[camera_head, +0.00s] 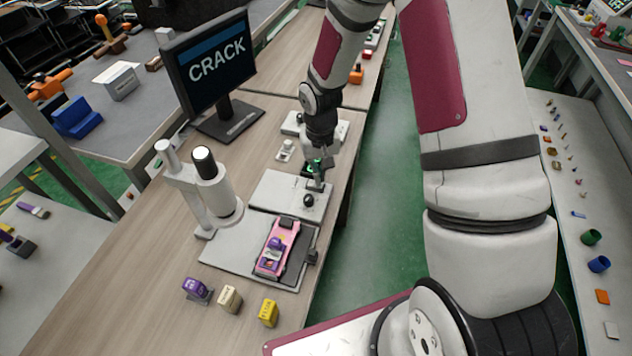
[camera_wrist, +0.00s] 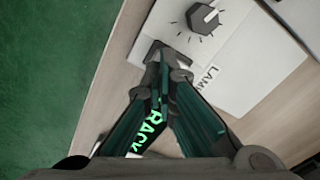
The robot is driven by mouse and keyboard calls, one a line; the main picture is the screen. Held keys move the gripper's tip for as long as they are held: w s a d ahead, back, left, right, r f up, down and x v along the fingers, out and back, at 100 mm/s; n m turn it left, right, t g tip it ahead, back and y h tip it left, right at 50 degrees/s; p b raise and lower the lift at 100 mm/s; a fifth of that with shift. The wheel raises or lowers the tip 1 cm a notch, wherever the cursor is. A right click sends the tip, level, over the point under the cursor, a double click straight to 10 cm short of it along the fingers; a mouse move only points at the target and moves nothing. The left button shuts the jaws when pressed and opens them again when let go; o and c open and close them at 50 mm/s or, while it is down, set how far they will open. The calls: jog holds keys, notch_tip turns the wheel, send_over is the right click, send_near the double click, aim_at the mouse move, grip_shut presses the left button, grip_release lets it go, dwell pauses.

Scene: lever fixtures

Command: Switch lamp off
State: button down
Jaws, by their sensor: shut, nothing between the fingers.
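A white panel (camera_head: 270,192) lies on the wooden bench in the head view. In the wrist view the panel (camera_wrist: 255,75) carries a dark round knob (camera_wrist: 202,18) with tick marks around it. It also bears printed letters that begin "LAM", the rest hidden by my gripper. My gripper (camera_head: 316,186) is at the panel's right end. In the wrist view my gripper (camera_wrist: 160,58) is shut and empty, its fingertips at the panel's edge below the knob. Whether they touch the panel, and any switch under them, I cannot tell.
A monitor (camera_head: 210,62) reading "CRACK" stands behind. A white cylindrical device (camera_head: 214,187) stands left of the panel. A pink toy car (camera_head: 277,247) lies on a nearer plate. Several small blocks sit at the front. Green floor (camera_head: 385,180) lies right of the bench.

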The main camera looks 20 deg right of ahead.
jog(key=shift+f+b, duration=0.45)
jog(key=shift+f, duration=0.45)
dwell(0.3)
jog(key=shift+r+p, duration=1.75)
jog(key=shift+r, duration=1.8)
